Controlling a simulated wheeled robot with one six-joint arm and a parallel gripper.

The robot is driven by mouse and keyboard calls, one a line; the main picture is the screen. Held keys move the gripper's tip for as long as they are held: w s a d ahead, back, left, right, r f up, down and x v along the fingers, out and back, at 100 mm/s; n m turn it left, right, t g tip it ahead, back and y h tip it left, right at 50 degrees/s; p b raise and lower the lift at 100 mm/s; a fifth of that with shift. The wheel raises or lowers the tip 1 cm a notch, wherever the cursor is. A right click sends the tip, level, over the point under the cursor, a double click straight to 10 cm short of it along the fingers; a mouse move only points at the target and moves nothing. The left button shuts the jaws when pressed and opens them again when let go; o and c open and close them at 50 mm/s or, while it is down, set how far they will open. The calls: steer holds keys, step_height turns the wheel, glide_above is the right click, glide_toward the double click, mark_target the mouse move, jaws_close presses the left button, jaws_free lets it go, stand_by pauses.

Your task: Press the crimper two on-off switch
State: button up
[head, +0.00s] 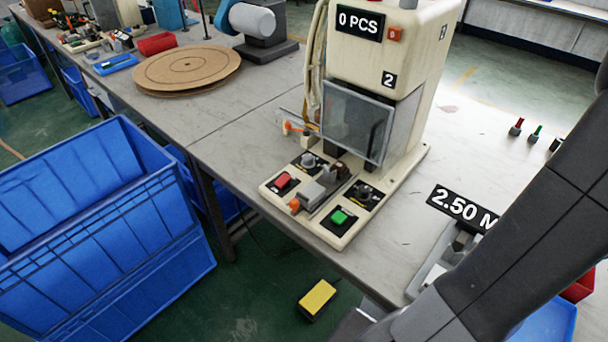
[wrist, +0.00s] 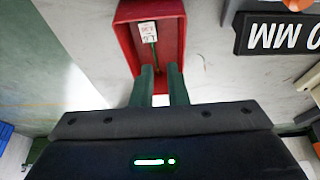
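Crimper two (head: 385,60) is a cream machine marked "2" with a "0 PCS" display, standing on the grey table in the head view. A small orange-red switch (head: 395,34) with a light mark sits beside the display. A red button (head: 283,181) and a green button (head: 340,216) are on its base. I cannot tell for certain which is the on-off switch. My gripper (wrist: 160,72) shows two green fingers with a narrow empty gap between them in the wrist view. It is over or near a red bin, away from crimper two. The head view does not show the fingers.
The red bin (wrist: 174,12) holds a white-labelled item. A "2.50 M" sign (head: 462,207) stands right of the crimper. Blue crates (head: 110,240) and a yellow pedal (head: 317,298) are on the floor. Cardboard discs (head: 188,68) lie left on the table.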

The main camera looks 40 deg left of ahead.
steer(key=a+r+n+g, duration=0.1)
steer(key=a, duration=0.3)
steer(key=w+a+r+n+g+h+p, duration=0.1)
steer(key=a+r, duration=0.1)
steer(key=a, duration=0.2)
steer(key=w+a+r+n+g, duration=0.1)
steer(key=a+n, duration=0.1)
steer(key=a, duration=0.2)
steer(key=shift+w+r+h+p, duration=0.1)
steer(key=shift+r+h+p, duration=0.15)
steer(key=shift+h+p, duration=0.15)
jaws_close()
steer(key=shift+a+r, duration=0.15)
steer(key=shift+a, duration=0.1)
